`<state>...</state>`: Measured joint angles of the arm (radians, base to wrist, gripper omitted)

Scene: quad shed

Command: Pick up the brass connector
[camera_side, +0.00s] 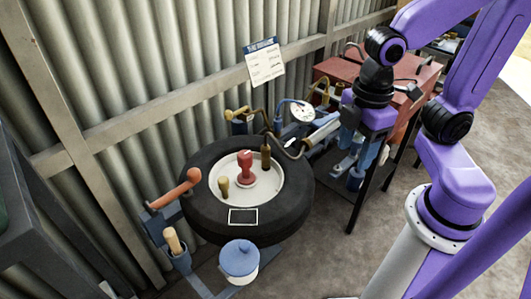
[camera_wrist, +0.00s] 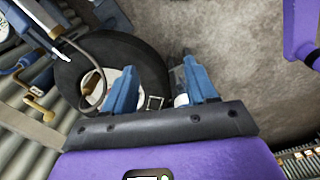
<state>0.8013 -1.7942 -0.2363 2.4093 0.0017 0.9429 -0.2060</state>
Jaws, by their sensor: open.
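A small brass-coloured piece (camera_side: 224,187) stands upright on the pale hub of the tyre, left of a red knobbed piece (camera_side: 245,165). A brown hose with a darker brass-brown end (camera_side: 265,156) hangs over the same hub. I cannot tell for certain which of these is the brass connector. My gripper (camera_side: 354,165) is right of the tyre, apart from these pieces, pointing down with blue fingers. In the wrist view my gripper (camera_wrist: 159,68) is open with nothing held between its fingers. Its left finger covers part of the hub, and the small brass piece is not clear there.
The black tyre (camera_side: 285,208) lies flat on the floor; it also shows in the wrist view (camera_wrist: 85,60). A red cabinet (camera_side: 425,75) and cluttered stand are behind my gripper. A blue-lidded pot (camera_side: 239,262) and orange-handled tool (camera_side: 180,187) are near the tyre. Floor at right is clear.

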